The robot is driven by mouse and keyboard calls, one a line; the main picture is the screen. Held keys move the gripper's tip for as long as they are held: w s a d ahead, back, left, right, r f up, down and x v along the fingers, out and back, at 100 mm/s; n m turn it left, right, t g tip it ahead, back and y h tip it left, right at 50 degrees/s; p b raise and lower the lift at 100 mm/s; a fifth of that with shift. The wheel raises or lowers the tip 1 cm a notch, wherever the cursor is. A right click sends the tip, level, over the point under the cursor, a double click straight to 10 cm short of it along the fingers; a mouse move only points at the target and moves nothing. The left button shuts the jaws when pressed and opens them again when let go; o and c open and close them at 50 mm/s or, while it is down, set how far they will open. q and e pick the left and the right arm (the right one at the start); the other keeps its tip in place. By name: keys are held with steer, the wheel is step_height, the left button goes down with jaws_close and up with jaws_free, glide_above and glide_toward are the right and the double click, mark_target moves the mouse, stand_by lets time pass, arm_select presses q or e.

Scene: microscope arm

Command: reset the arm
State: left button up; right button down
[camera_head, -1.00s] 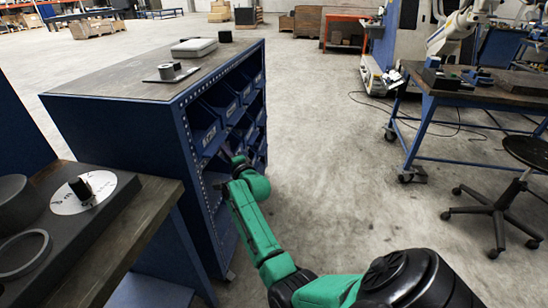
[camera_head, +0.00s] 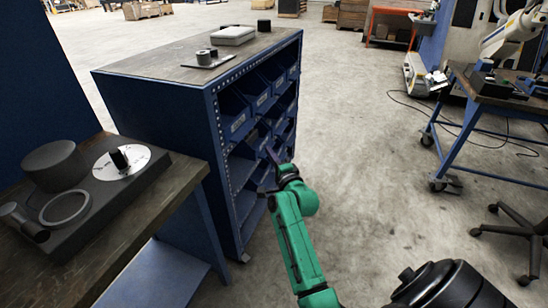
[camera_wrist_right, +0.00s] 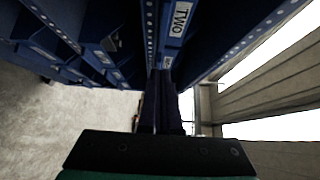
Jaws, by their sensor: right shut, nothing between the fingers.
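My right gripper (camera_head: 268,172), at the end of the green arm, is shut and empty, in front of the blue bin shelf's open side. In the right wrist view its dark fingers (camera_wrist_right: 164,100) point toward the shelf. On the bench at the left of the head view stands a dark grey device (camera_head: 125,190). It bears a white dial (camera_head: 137,165) with a black knob (camera_head: 119,159), a ring (camera_head: 65,208) and a thick dark cylinder (camera_head: 54,165). My left gripper is out of view. I cannot clearly identify a microscope arm.
The blue shelf (camera_head: 160,125) holds several labelled bins; a "TWO" label (camera_wrist_right: 181,19) shows in the wrist view. A grey case (camera_head: 233,35) and small parts sit on top. A workbench (camera_head: 510,95) stands at right. The floor (camera_head: 370,150) between is clear.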

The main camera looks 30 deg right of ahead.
steer(key=shift+s+a, duration=0.2)
steer(key=shift+s, duration=0.85)
steer(key=s+a+f+n+g+y+p, duration=0.1)
steer(key=s+a+f+n+g, duration=0.25)
steer(key=f, duration=0.65)
steer(key=s+a+f+n+g+y+p, duration=0.1)
steer(key=s+a+f+n+g+p, duration=0.25)
steer(key=f, duration=0.65)
steer(key=s+a+f+n+g+y+b, duration=0.1)
steer(key=s+a+f+n+y, duration=0.1)
steer(key=s+f+n, duration=0.6)
steer(key=s+f+n+g+p, duration=0.1)
steer(key=s+f, duration=0.4)
steer(key=s, duration=0.5)
steer(key=s+d+f+n+g+p, duration=0.1)
steer(key=s+f+n+g, duration=0.3)
steer(key=s, duration=0.6)
steer(key=s+f+n+g+p, duration=0.1)
steer(key=s+f+n+g, duration=0.1)
steer(key=s+f, duration=0.5)
steer(key=s+g, duration=0.1)
steer(key=s, duration=0.3)
steer(key=shift+d+f+n+g+h, duration=0.15)
steer(key=shift+d+n+g+h, duration=0.15)
steer(key=shift+g+h, duration=0.1)
